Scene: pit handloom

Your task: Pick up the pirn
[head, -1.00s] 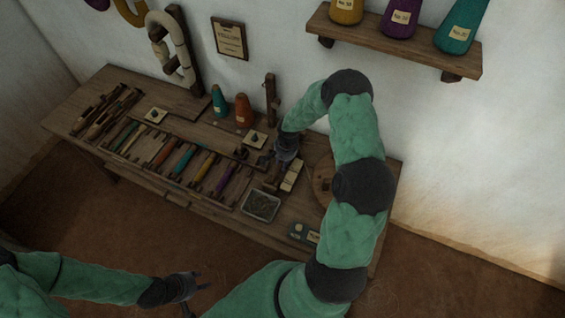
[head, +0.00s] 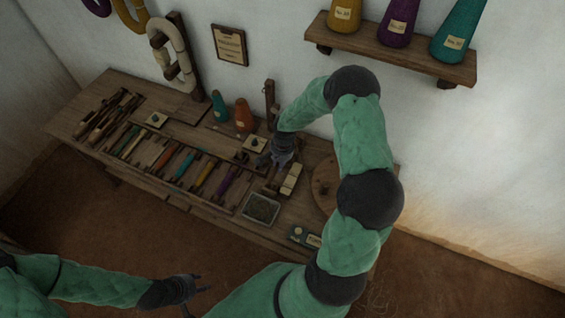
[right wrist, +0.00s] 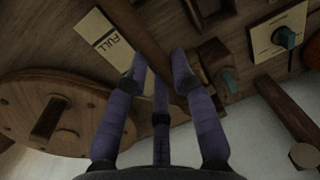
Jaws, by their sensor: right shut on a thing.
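My right gripper (head: 277,163) is low over the right part of the wooden bench (head: 165,204). In the right wrist view its fingers (right wrist: 160,78) are closed around a plain brown wooden stick, which looks like the pirn (right wrist: 146,36). The stick runs up and left out of that view, so its far end is hidden. In the head view the gripper covers it. Several coloured pirns, among them a purple one (head: 228,181), lie in a row in the rack left of this gripper. My left gripper (head: 195,288) is open and empty, away from the bench.
A card marked FULL (right wrist: 105,42) and a round wooden piece (right wrist: 75,88) with a peg are close to the right gripper. A grey tray (head: 261,209) is at the bench front. Teal (head: 219,106) and orange (head: 244,113) cones stand behind. A shelf with cones (head: 400,58) is above.

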